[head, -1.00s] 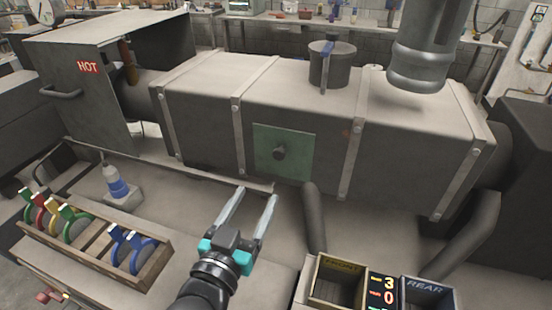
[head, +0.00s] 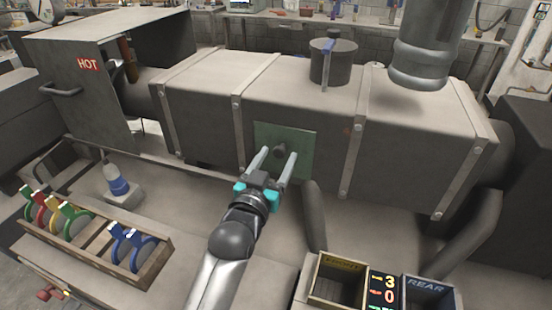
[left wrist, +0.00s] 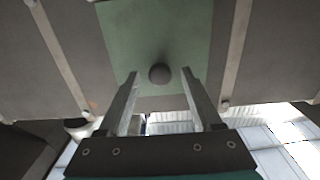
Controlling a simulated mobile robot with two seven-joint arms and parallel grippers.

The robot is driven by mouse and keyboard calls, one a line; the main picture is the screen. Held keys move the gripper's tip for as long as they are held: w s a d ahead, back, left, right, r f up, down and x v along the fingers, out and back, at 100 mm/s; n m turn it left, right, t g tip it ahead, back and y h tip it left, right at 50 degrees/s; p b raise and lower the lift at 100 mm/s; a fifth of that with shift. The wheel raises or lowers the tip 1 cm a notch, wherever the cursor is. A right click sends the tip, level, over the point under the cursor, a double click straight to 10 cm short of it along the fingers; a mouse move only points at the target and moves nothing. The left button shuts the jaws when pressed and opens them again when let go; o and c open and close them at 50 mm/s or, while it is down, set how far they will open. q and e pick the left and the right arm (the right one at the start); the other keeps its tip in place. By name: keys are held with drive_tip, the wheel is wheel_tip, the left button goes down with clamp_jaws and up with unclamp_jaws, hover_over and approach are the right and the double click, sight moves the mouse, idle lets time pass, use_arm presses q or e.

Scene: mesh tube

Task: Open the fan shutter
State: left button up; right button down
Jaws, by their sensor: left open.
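A green plate (head: 302,148), which looks like the fan shutter, sits flat on the front wall of the grey duct. A dark round knob (head: 280,149) stands out from its middle. My left gripper (head: 274,159) is open, with its two fingers pointing at the plate and their tips close to the knob. In the left wrist view the knob (left wrist: 160,74) appears between the fingertips, in front of the green plate (left wrist: 150,28). I cannot tell whether the fingers touch the plate. My right gripper is not in view.
The long duct (head: 205,95) spans the bench, with a lidded pot shape (head: 331,70) on top. A wooden rack (head: 95,245) of coloured-handled tools and a blue-banded bottle (head: 115,180) stand left. Bins marked front (head: 340,268) and rear (head: 428,288) lie at lower right.

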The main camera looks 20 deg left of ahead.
use_arm(q)
clamp_jaws()
idle(0.6)
idle(0.9)
